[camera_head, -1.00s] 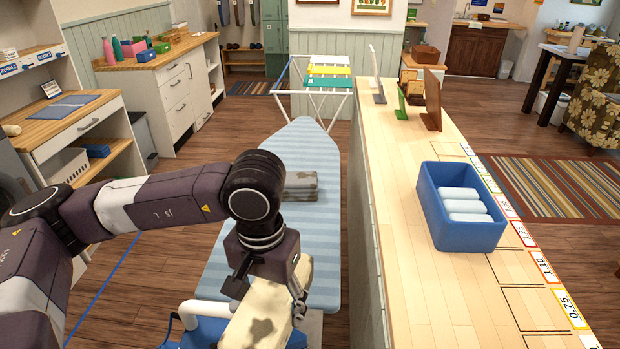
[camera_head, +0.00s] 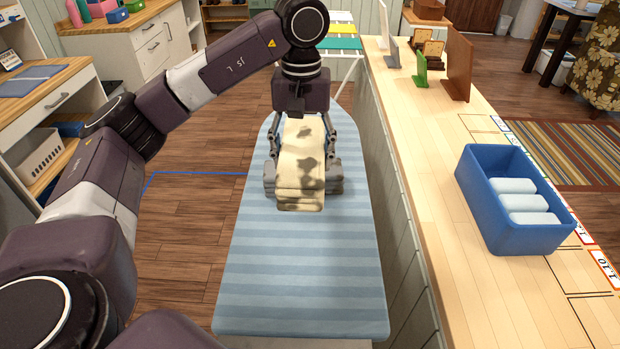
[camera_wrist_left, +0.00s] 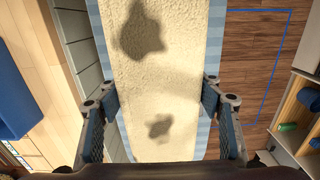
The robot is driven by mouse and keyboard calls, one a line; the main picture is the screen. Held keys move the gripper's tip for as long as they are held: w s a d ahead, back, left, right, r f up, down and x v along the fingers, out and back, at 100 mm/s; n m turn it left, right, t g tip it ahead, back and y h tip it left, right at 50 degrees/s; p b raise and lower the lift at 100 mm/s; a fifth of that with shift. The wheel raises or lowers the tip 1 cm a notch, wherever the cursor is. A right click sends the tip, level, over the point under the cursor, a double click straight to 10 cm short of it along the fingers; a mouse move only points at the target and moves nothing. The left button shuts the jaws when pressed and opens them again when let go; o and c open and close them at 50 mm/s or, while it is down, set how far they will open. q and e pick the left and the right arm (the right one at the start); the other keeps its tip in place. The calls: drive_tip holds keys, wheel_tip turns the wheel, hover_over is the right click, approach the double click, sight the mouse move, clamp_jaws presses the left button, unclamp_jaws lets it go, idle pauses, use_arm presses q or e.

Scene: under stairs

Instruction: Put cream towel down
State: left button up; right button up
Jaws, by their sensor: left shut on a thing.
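The cream towel (camera_head: 301,165), folded and marked with dark grey patches, is in my left gripper (camera_head: 303,160). My right gripper is not in view.
A long wooden counter (camera_head: 430,180) runs along the board's right side, with a blue bin (camera_head: 505,235) of rolled white towels on it. Wooden stands (camera_head: 458,65) are farther back. A drying rack (camera_head: 345,50) is beyond the board. The board's near part is bare.

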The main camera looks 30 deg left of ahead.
use_arm(q)
drive_tip(key=shift+w+a, duration=0.25)
drive_tip(key=shift+w, duration=0.05)
drive_tip(key=shift+f, duration=0.3)
drive_tip(key=f, duration=0.6)
drive_tip(key=f+p, duration=0.1)
drive_tip(key=f, duration=0.6)
drive_tip(key=shift+s+d+f, duration=0.2)
drive_tip(key=shift+f, duration=0.65)
wheel_tip(320, 180, down, 4)
drive_tip(key=shift+r+p, duration=0.25)
drive_tip(key=shift+p, duration=0.3)
drive_tip(key=shift+f, duration=0.2)
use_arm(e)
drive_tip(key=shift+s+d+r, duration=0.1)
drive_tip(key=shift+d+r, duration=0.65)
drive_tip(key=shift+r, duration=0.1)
use_arm(q)
drive_tip(key=shift+f, duration=0.1)
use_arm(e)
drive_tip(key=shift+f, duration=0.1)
